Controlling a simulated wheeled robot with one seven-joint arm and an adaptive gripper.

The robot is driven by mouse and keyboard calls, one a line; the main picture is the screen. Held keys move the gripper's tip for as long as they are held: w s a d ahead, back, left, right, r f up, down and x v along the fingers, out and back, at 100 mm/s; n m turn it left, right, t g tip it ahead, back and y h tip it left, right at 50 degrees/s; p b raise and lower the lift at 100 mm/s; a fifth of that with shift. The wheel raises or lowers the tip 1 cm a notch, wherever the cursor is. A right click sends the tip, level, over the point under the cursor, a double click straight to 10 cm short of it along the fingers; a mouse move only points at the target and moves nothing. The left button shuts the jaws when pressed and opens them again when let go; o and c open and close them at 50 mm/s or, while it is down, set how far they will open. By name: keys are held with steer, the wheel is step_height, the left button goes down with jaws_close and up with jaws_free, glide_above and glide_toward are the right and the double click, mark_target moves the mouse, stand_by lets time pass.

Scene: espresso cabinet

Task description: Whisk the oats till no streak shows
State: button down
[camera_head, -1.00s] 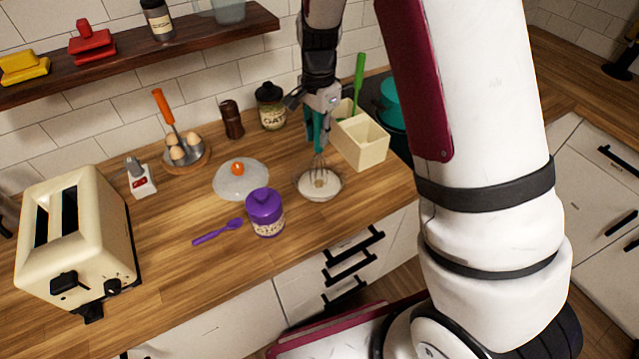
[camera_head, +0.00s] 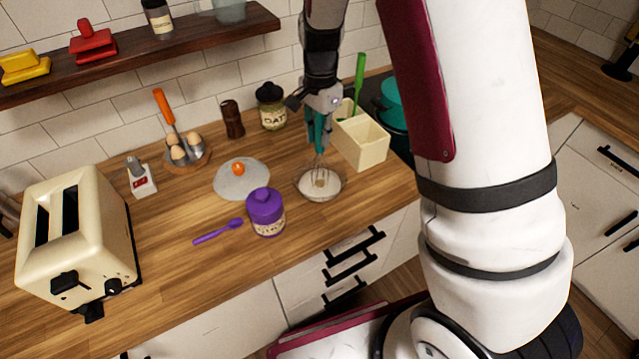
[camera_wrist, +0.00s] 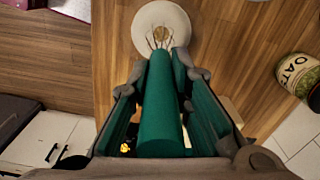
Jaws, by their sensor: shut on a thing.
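My gripper (camera_head: 319,128) is shut on the teal handle of the whisk (camera_wrist: 160,105) and holds it upright, wires down. The whisk's wires reach into a shallow bowl (camera_head: 338,190) on the counter. The bowl holds pale, whitish contents with a tan-brown patch (camera_head: 320,182) in the middle, around the wires. In the wrist view the bowl (camera_wrist: 142,35) is at the top, and the brown patch still shows among the wires. The jar labelled OATS (camera_head: 271,106) stands behind the bowl, with a dark lid; it also shows at the right of the wrist view (camera_wrist: 297,75).
A cream divided holder (camera_head: 362,148) with a green-handled utensil stands close right of the bowl. A purple-lidded jar (camera_head: 266,213), purple spoon (camera_head: 218,231) and glass lid with orange knob (camera_head: 241,180) lie to the left. A cream toaster (camera_head: 75,240) is far left. The counter's front edge is near.

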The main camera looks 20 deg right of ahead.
steer(key=shift+w+d, duration=0.15)
steer(key=shift+w, duration=0.1)
steer(key=shift+s, duration=0.1)
steer(key=shift+r, duration=3.55)
steer(key=shift+r, duration=2.5)
